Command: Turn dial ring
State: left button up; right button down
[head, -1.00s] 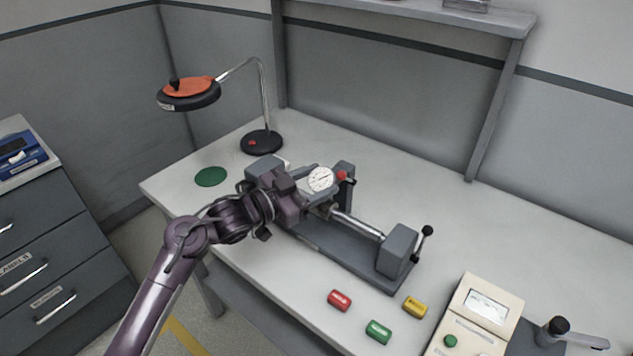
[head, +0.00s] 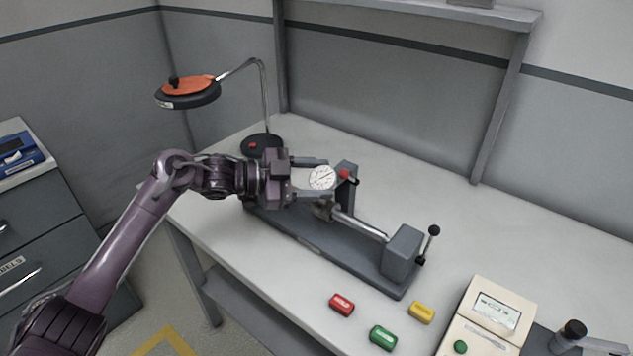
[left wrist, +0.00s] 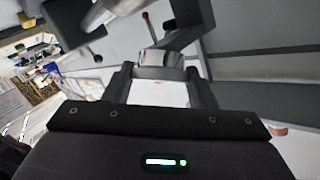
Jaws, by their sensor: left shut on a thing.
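The dial gauge (head: 321,177) has a round white face and is mounted on a grey bench fixture (head: 345,250). My left gripper (head: 318,178) is shut on the dial's ring, with one finger on the far side of the face and one on the near side. In the left wrist view, the gripper's fingers (left wrist: 160,88) close around the silver rim of the dial (left wrist: 160,58); its face is turned away there. A metal shaft (head: 358,223) lies in the fixture in front of the dial. My right gripper is in neither view.
Red (head: 341,303), green (head: 383,337) and yellow (head: 421,312) tags lie in front of the fixture. A cream instrument box (head: 487,320) stands at right. A magnifier lamp (head: 188,92) stands at the back left. The bench behind the fixture is clear.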

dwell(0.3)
pick_arm(q)
jog(key=o, duration=1)
jog(key=shift+a, duration=0.35)
jog(key=b+v, duration=0.1)
jog(key=v, duration=0.6)
jog(key=shift+s+r, duration=0.1)
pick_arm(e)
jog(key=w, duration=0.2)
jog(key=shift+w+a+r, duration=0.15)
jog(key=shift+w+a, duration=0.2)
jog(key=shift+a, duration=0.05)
